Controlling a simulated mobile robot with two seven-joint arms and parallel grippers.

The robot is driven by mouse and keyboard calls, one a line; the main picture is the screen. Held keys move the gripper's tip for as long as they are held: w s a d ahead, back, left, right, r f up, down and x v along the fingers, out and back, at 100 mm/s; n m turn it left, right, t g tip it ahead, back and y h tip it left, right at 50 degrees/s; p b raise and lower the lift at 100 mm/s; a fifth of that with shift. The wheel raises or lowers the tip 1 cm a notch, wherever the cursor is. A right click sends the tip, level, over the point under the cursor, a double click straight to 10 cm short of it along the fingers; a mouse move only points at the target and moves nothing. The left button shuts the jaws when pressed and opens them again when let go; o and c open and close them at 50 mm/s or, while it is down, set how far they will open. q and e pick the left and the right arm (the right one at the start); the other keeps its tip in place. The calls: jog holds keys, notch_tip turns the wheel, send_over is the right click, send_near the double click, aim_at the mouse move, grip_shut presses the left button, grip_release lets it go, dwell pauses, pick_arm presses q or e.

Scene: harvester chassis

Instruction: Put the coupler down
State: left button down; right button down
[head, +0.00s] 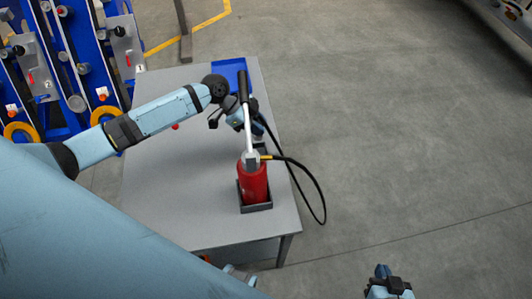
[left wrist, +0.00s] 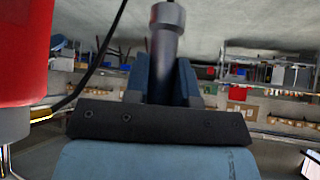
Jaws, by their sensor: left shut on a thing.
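My left gripper (head: 245,118) is over the right part of the grey table, beside the pump's lever. In the left wrist view its two blue fingers (left wrist: 168,80) are shut on a grey, round metal piece with a wider end, which looks like the coupler (left wrist: 168,18). The fingers hide its lower part. In the head view the coupler cannot be made out behind the gripper and lever. A black hose (head: 316,190) loops from the red pump off the table's right edge and back up near the gripper. My right gripper (head: 389,284) is low in the head view, off the table; its jaw opening is unclear.
The red pump (head: 254,184) stands upright in a dark holder (head: 257,208) near the table's front right. Its lever has a black grip (head: 243,85). A blue tray (head: 232,64) lies at the table's back. Blue racks (head: 88,50) stand behind left.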

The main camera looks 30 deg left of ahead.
pick_arm(q)
jog(key=shift+w+f, duration=0.15)
jog(key=shift+f, duration=0.2)
notch_tip(320, 180, down, 9)
jog(key=shift+f+p, duration=0.15)
jog(key=shift+p, duration=0.4)
jog(key=c, duration=0.9)
grip_release()
jog(key=shift+f, duration=0.1)
jog(key=shift+c, duration=0.2)
